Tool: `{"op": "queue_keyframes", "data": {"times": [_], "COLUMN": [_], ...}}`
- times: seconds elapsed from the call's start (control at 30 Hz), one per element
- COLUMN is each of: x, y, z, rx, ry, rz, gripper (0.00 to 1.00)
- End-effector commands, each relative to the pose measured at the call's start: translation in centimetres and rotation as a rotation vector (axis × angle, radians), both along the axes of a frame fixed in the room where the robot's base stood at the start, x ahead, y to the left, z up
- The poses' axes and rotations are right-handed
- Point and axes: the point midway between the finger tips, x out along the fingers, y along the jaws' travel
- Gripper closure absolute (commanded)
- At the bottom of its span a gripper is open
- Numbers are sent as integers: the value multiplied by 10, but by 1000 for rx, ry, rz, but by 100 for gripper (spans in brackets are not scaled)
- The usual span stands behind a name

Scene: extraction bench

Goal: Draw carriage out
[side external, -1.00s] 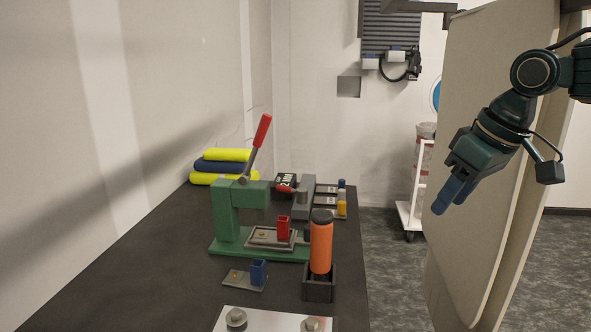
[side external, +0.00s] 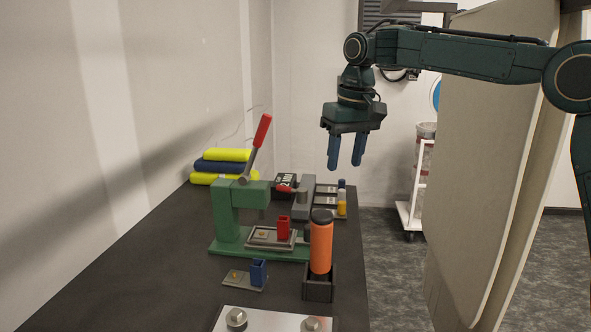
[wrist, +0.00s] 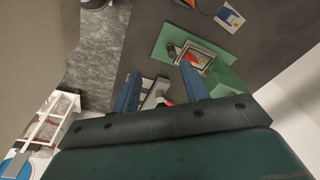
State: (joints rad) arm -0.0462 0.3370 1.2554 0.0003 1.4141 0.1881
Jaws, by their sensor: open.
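A green press (side external: 229,212) with a raised red-handled lever (side external: 262,131) stands on the dark bench. A grey carriage tray (side external: 257,240) lies on its green base, with an upright red block (side external: 283,228) at its right side. In the wrist view the carriage (wrist: 208,53) shows just beyond my right finger, partly hidden by it. My gripper (side external: 347,166) is open and empty, with blue fingers pointing down. It hangs well above the bench, to the right of the press and apart from it.
An orange cylinder (side external: 321,247) with a dark cap stands in a dark holder right of the press. A small plate with a blue block (side external: 258,272) lies in front. Yellow and blue rolls (side external: 222,167) lie behind. A large beige panel (side external: 490,150) stands at right.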

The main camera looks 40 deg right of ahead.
Motion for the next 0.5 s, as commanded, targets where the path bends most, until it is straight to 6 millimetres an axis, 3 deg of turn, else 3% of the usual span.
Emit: {"op": "queue_keyframes", "data": {"times": [0.3, 0.5], "x": [59, 83], "y": [8, 12], "z": [-37, -60], "rx": [0, -1], "ry": [81, 118], "rz": [-31, -46], "gripper": [55, 55]}}
